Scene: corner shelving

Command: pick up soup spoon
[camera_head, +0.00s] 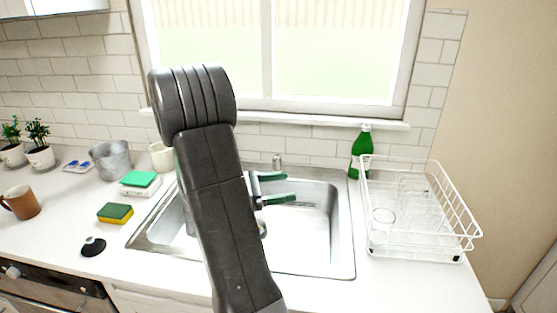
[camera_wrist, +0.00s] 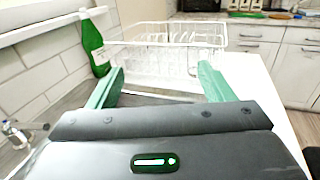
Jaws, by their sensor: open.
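I cannot make out a soup spoon in either view. My gripper (camera_head: 281,188) is over the sink (camera_head: 345,235), with its fingers pointing right toward the dish rack. It is open, and its green fingers stand wide apart in the wrist view (camera_wrist: 161,72) with nothing between them. My arm hides the left middle part of the sink in the head view. The dish rack (camera_head: 465,235) is white wire and stands on the counter right of the sink. Clear glasses (camera_head: 382,222) sit in it; the wrist view also shows the rack (camera_wrist: 180,44) ahead of my fingers.
A green bottle (camera_head: 361,150) stands behind the rack's left end. Left of the sink are a sponge (camera_head: 115,213), a black-knobbed lid-like item (camera_head: 93,247), a brown mug (camera_head: 20,203), a metal pot (camera_head: 110,160) and plants (camera_head: 38,145). The counter right of the sink's front (camera_head: 410,285) is clear.

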